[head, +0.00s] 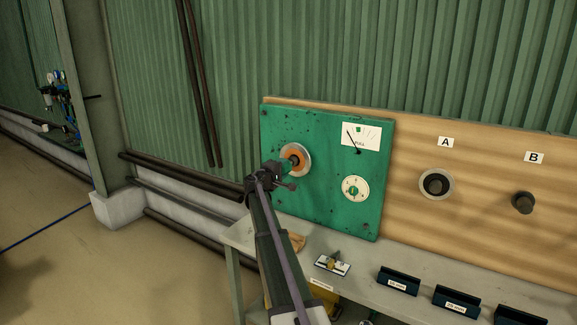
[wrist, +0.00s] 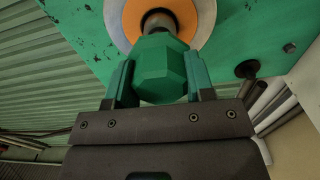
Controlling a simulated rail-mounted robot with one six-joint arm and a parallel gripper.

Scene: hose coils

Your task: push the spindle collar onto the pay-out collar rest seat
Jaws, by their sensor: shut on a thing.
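A green faceted collar (wrist: 160,68) is between the two fingers of my gripper (wrist: 160,88), which is shut on it. A dark spindle (wrist: 157,20) shows just behind the collar, in front of an orange and grey disc (wrist: 187,14) on the green panel. I cannot tell whether the collar is around the spindle or only in front of it. In the head view my gripper (head: 275,172) is at the disc (head: 298,160), partly covering it. A small white plate (head: 332,265) with a short post stands on the bench; I cannot tell whether it is the collar rest.
The green panel (head: 318,195) carries a gauge (head: 361,134) and a round dial (head: 355,188). On the wooden board (head: 480,170), peg A (head: 436,184) has a pale ring and peg B (head: 523,203) is bare. Dark labelled bins (head: 398,281) stand on the bench (head: 370,283).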

